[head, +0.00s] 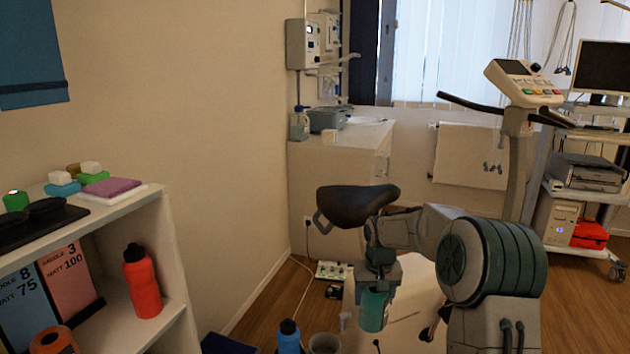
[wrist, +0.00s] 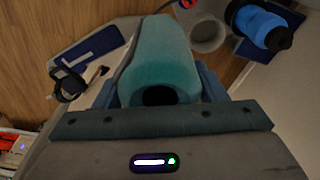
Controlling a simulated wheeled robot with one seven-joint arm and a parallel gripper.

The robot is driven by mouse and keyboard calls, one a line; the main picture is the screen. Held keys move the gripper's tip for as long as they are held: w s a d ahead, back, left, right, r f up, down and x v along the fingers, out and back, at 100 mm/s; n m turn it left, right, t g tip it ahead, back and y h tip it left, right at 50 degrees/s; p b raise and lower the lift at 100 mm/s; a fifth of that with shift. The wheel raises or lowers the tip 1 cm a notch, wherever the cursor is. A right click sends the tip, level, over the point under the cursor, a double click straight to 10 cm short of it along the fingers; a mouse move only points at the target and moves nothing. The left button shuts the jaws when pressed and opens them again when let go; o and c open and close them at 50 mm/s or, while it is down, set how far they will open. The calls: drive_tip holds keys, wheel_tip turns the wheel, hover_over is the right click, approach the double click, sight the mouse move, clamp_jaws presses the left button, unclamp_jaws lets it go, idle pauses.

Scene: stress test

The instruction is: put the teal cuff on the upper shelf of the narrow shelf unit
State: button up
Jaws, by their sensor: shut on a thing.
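My gripper (head: 376,283) is shut on the teal cuff (head: 373,312), which hangs below it right of the picture's middle. In the wrist view the teal cuff (wrist: 160,62) is a rolled piece with a dark hole at its near end, between the fingers (wrist: 160,92). The white shelf unit (head: 172,255) stands at the left, well apart from my gripper. Its top bears a dark tray, colored blocks and a purple pad (head: 111,187). A level below holds a red bottle (head: 141,282), two number cards and an orange roll (head: 54,340).
A blue bottle (head: 289,336) and a grey cup (head: 323,343) stand low, between the shelf unit and my arm. An exercise bike with a black saddle (head: 357,205) is behind my gripper. A white cabinet (head: 335,185) stands at the back. A cart with a printer (head: 588,173) is at right.

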drive_tip(key=shift+s+d+r+p, duration=0.1)
drive_tip(key=shift+s+r+p, duration=0.1)
drive_tip(key=shift+s+p, duration=0.3)
drive_tip(key=s+p, duration=1.2)
drive_tip(key=s, duration=0.1)
drive_tip(key=shift+s+a+f, duration=0.25)
drive_tip(key=shift+s+f, duration=0.1)
drive_tip(key=shift+s, duration=0.05)
